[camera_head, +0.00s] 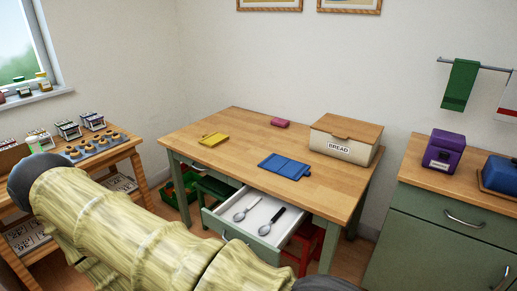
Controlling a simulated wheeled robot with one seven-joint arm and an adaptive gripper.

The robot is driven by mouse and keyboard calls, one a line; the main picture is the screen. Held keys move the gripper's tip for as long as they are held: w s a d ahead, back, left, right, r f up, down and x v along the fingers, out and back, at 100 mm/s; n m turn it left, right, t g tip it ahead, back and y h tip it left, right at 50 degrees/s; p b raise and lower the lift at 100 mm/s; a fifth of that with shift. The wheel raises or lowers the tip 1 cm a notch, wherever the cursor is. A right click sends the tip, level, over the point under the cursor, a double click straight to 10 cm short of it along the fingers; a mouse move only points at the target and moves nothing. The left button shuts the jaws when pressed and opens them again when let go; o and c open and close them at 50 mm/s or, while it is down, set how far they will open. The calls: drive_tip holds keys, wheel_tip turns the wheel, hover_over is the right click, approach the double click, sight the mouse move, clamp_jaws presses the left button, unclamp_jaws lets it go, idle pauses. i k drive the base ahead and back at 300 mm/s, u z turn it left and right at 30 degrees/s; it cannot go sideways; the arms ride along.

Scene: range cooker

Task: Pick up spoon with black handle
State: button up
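The spoon with the black handle (276,216) lies in an open drawer (270,201) under the wooden table. Its bowl points toward the drawer front and its handle toward the table. A second spoon (246,210) with a light metal-looking handle lies to its left in the same drawer, apart from it. My arm, with a bamboo-like surface, fills the lower left foreground. My gripper is not visible, so its distance from the spoon cannot be seen.
The wooden table (222,167) overhangs the drawer. On it are a bread box (345,148), a blue board (284,166), a yellow item (214,139) and a pink item (279,123). A red stool (304,246) stands beneath. A green cabinet (440,237) is at right.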

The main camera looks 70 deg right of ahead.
sight(263, 229)
drive_tip(key=i, duration=1.55)
drive_tip(key=z, duration=2.45)
